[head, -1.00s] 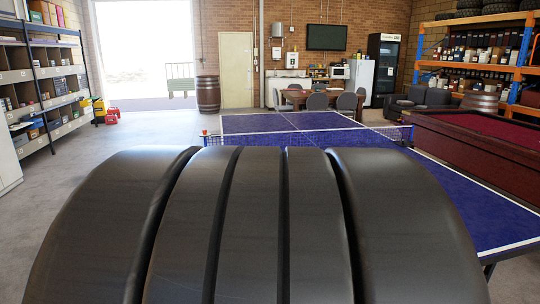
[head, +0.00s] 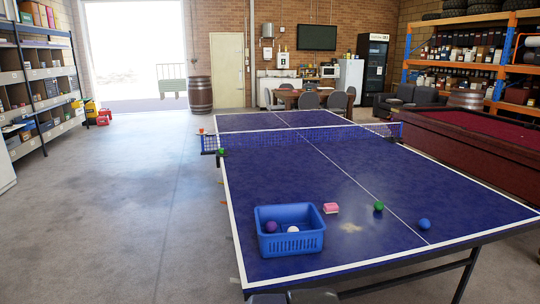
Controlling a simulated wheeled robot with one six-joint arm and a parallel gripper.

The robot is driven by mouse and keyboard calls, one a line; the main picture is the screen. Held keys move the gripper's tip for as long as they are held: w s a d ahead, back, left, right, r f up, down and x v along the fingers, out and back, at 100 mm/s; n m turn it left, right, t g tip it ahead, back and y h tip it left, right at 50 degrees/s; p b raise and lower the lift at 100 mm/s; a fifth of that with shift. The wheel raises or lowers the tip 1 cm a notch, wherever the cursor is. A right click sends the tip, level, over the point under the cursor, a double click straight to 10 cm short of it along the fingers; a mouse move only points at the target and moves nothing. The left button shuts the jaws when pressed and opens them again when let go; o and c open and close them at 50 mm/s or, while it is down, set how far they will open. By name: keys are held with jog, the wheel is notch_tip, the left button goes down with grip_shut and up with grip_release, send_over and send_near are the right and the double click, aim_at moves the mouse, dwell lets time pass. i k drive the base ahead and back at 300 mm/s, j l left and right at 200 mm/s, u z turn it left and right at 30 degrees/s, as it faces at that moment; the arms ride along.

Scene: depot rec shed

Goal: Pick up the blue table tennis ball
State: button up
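The blue table tennis ball (head: 424,224) rests on the blue table tennis table (head: 300,180), near its front right part. It lies to the right of a green ball (head: 378,206) and apart from it. Nothing covers the blue ball.
A blue basket (head: 290,242) at the table's front left holds a purple ball (head: 271,226) and a white ball (head: 293,229). A pink block (head: 330,208) lies beside it. The net (head: 300,136) crosses the table further back. Grey floor (head: 120,200) is clear at left.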

aim_at(424, 224)
jog(key=z, duration=1.3)
jog(key=i+l+u, duration=0.35)
jog(key=i, duration=0.35)
jog(key=i+l+u, duration=0.35)
jog(key=i+l, duration=0.15)
jog(key=i, duration=0.2)
jog(key=i+l+u, duration=0.35)
jog(key=i+l, duration=0.2)
jog(key=l, duration=0.15)
